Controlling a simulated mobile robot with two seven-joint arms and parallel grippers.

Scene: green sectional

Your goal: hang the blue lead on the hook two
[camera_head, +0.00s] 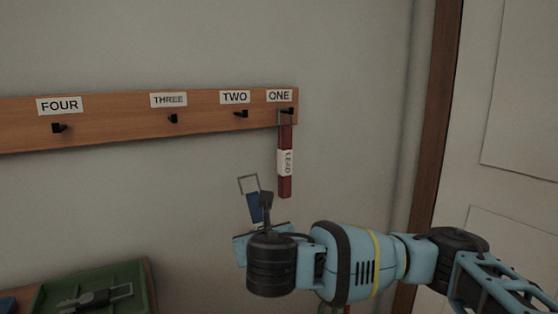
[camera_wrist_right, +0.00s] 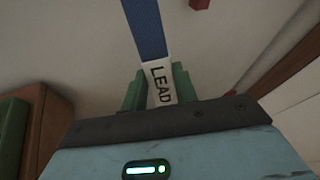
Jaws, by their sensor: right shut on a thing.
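The blue lead (camera_head: 254,207) is a blue strap with a metal loop at its top. My right gripper (camera_head: 262,222) is shut on it and holds it upright, below the board and left of the red lead. In the right wrist view the gripper's green fingers (camera_wrist_right: 159,92) close on its white LEAD label (camera_wrist_right: 160,84), with the blue strap (camera_wrist_right: 146,27) running up beyond. Hook two (camera_head: 241,114) is a black hook under the TWO label, bare, above the metal loop and apart from it. My left gripper is not in view.
A red lead (camera_head: 285,172) hangs on hook one (camera_head: 288,111), close right of hook two. Hooks three (camera_head: 173,119) and four (camera_head: 59,128) are bare. A green tray (camera_head: 45,298) with a dark item stands at lower left. A door (camera_head: 510,130) is at right.

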